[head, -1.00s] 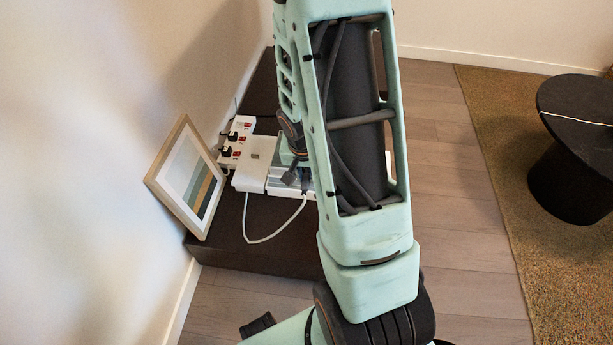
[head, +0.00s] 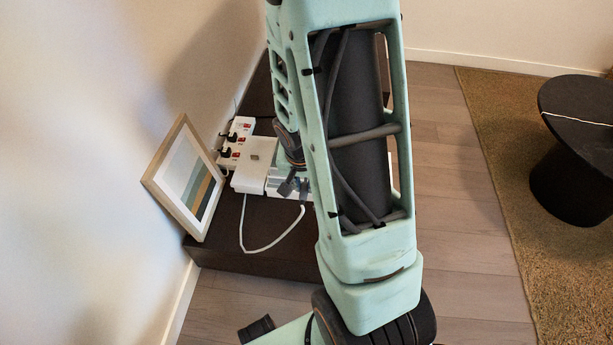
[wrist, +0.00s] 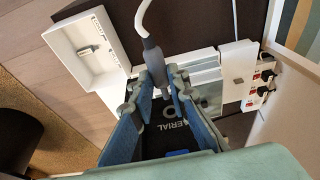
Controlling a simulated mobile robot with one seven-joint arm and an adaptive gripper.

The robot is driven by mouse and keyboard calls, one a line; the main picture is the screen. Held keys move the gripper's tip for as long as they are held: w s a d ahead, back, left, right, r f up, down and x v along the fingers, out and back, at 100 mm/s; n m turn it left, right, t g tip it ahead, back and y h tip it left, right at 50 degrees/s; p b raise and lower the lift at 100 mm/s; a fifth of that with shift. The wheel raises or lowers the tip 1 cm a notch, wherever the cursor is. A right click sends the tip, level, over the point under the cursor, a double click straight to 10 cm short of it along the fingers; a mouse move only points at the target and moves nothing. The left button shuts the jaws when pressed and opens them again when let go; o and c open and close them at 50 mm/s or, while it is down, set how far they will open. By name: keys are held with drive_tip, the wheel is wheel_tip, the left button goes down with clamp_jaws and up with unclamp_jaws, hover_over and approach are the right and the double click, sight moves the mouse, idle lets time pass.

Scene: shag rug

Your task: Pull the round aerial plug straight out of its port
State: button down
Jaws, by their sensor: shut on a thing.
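The aerial plug (wrist: 152,58) is a grey round piece on a white cable (wrist: 143,22). In the wrist view it sits between the tips of my gripper (wrist: 156,74), whose blue-lined fingers are shut on it. A dark panel marked AERIAL (wrist: 172,125) lies between the fingers, just beyond them.
A white power strip (head: 238,132) with black plugs stands beside a white box (head: 250,178) on the dark low bench (head: 225,248). A framed picture (head: 188,180) leans on the wall at left. A black round table (head: 575,150) stands at right.

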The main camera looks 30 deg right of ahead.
drive_tip(key=shift+s+a+f, duration=0.1)
drive_tip(key=shift+s+a, duration=0.05)
idle(0.3)
drive_tip(key=shift+s+a+f+b, duration=0.1)
drive_tip(key=shift+s+a+b, duration=0.45)
drive_tip(key=shift+s+b, duration=0.2)
drive_tip(key=shift+s+a+f+b, duration=0.1)
drive_tip(key=shift+s+a+b, duration=0.45)
drive_tip(key=shift+s, duration=0.3)
